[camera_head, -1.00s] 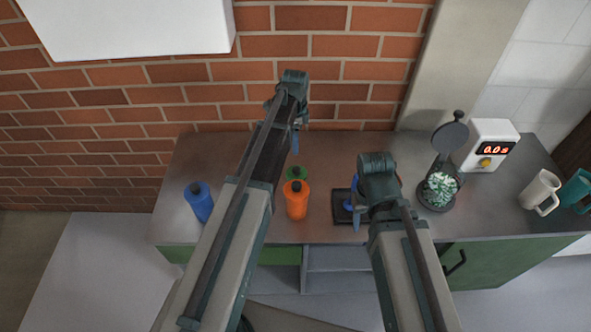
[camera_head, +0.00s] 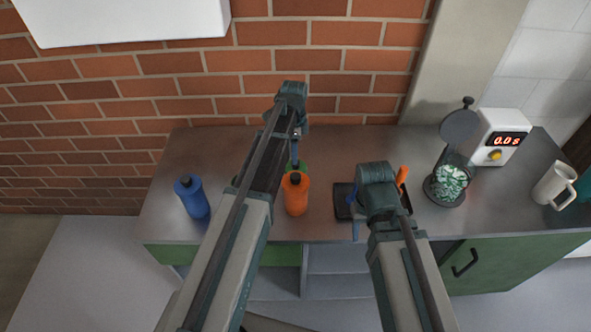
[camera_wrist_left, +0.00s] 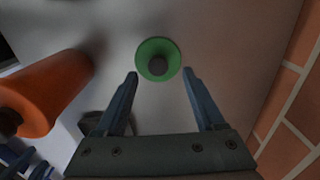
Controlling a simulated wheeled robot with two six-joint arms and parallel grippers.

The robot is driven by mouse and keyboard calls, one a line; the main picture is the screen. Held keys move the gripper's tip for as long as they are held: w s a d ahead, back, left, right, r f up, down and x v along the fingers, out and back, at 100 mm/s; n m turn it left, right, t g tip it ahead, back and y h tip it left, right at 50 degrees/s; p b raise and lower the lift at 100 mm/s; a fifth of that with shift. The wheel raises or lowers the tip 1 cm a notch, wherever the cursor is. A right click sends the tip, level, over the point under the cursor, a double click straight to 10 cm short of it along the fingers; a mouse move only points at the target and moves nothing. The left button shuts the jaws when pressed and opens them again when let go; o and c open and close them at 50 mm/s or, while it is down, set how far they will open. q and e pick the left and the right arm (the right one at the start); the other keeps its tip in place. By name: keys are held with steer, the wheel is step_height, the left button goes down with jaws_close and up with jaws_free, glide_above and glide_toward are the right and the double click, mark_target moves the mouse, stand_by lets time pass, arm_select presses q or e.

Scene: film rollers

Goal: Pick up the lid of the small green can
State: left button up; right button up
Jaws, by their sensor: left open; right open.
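The small green can (camera_head: 303,166) stands behind the orange bottle, mostly hidden by my left arm and the bottle in the head view. In the left wrist view I see the green can (camera_wrist_left: 144,50) from above, with its round dark lid (camera_wrist_left: 158,66) in the middle. My left gripper (camera_head: 295,158) is open above the can; in the wrist view its two fingers (camera_wrist_left: 160,74) are on either side of the lid, apart from it, with nothing held. My right gripper (camera_head: 356,212) is open near the black tray; its fingers are partly hidden.
The orange bottle (camera_head: 295,198) stands close in front of the can. A blue bottle (camera_head: 192,198) stands left, a black tray (camera_head: 342,203) right. Further right are a glass jar (camera_head: 448,183), a display box (camera_head: 499,137) and a mug (camera_head: 553,186). A brick wall (camera_head: 180,85) rises behind.

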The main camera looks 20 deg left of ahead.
arm_select(q)
steer(key=shift+s+d+f+b, duration=0.1)
steer(key=shift+d+f+b, duration=0.05)
steer(key=shift+f+b, duration=1.2)
steer(key=shift+d+f+b, duration=0.1)
steer(key=shift+f+b, duration=1.15)
steer(key=shift+f, duration=0.1)
steer(key=shift+r, duration=0.1)
jaws_close()
